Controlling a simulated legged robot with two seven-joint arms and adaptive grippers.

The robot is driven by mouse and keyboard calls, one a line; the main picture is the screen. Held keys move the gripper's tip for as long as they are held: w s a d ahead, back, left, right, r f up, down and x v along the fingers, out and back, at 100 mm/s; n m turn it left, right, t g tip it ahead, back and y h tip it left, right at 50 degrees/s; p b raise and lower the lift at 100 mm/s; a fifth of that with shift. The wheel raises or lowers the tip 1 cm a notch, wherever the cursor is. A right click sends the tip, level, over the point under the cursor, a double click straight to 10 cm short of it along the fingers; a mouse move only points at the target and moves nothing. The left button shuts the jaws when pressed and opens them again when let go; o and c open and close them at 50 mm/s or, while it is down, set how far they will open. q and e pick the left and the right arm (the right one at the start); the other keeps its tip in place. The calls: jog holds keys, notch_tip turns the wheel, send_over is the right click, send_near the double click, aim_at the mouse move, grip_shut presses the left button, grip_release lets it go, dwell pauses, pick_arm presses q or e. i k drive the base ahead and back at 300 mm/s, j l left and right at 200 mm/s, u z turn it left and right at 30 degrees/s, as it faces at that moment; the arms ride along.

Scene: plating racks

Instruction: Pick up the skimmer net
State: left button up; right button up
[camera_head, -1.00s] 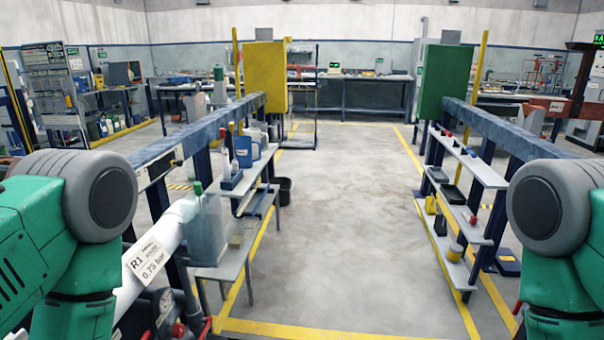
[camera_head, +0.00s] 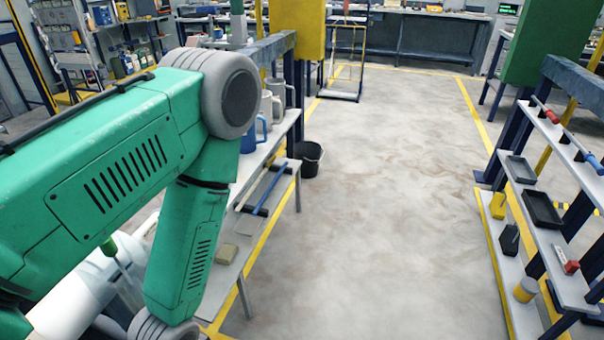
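Two long-handled tools lie on the lower shelf of the left rack: one with a pale yellow handle (camera_head: 258,186) and one with a blue handle (camera_head: 271,190). A flat greyish patch (camera_head: 247,224) shows at the near end of the pale handle. It may be the skimmer net's head, but it is too small to tell. My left arm crosses the left side, its forearm hanging down in front of the left rack and hiding part of it. Its gripper is below the picture. My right gripper is not in view.
A tan block (camera_head: 227,254) lies on the lower left shelf (camera_head: 240,240). Blue and grey jugs stand above it. A black bucket (camera_head: 309,158) stands on the floor beyond. The right rack (camera_head: 550,235) holds trays and small tools. The floor between the racks is clear.

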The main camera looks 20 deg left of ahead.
aim_at(255, 211)
jog(key=i+l, duration=0.1)
jog(key=i, duration=0.7)
jog(key=i+l+u, duration=0.1)
jog(key=i, duration=0.75)
jog(key=i+u, duration=0.3)
jog(key=u, duration=0.2)
jog(key=i+l+u, duration=0.2)
jog(key=u, duration=0.3)
jog(key=i+l+u, duration=0.25)
jog(key=u, duration=0.25)
jog(key=i+l+u, duration=0.25)
jog(key=l+u, duration=0.2)
jog(key=i+l+u, duration=0.45)
jog(key=l+u, duration=0.25)
jog(key=i+l+u, duration=0.15)
jog(key=u, duration=0.25)
jog(key=l, duration=0.1)
